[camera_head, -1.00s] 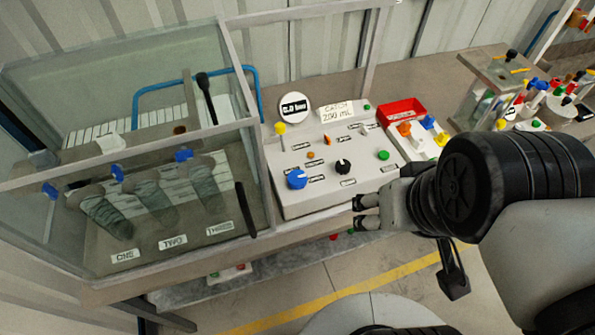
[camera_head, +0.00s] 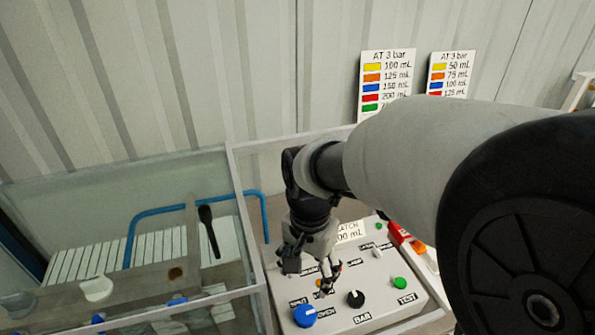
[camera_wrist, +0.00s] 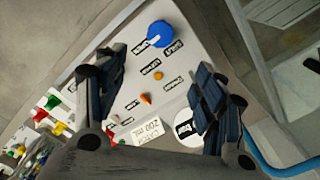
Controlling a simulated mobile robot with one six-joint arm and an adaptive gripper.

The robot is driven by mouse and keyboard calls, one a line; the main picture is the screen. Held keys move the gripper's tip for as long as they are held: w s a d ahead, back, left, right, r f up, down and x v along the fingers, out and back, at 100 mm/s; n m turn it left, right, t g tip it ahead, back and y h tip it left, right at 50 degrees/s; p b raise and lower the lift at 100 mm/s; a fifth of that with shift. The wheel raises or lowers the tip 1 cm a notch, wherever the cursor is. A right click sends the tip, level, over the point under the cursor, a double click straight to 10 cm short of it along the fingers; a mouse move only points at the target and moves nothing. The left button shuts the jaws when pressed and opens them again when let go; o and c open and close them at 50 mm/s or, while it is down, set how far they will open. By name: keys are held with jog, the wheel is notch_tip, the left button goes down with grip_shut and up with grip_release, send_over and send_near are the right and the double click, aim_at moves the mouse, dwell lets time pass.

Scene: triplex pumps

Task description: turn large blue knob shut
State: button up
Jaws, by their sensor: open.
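The large blue knob (camera_head: 305,316) sits on the light control panel (camera_head: 390,318), near its front left corner, with a white mark on its side. It also shows in the wrist view (camera_wrist: 160,33), at the top centre, just beyond the fingertips and between their lines. My gripper (camera_head: 327,288) is over the panel, behind and a little right of the blue knob in the head view. Its fingers are apart and empty in the wrist view (camera_wrist: 160,65). I see no contact with the blue knob.
A black knob (camera_head: 355,298) and a green button (camera_head: 399,283) stand right of the blue knob. A small orange pointer (camera_wrist: 146,99) and a round white gauge (camera_wrist: 190,132) show in the wrist view. A glass-walled tank (camera_head: 120,215) stands left of the panel.

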aim_at(306, 311)
notch_tip(306, 311, down, 16)
jog(key=b, duration=0.5)
jog(key=shift+f, duration=0.15)
jog(key=shift+c, duration=0.3)
jog(key=c, duration=1)
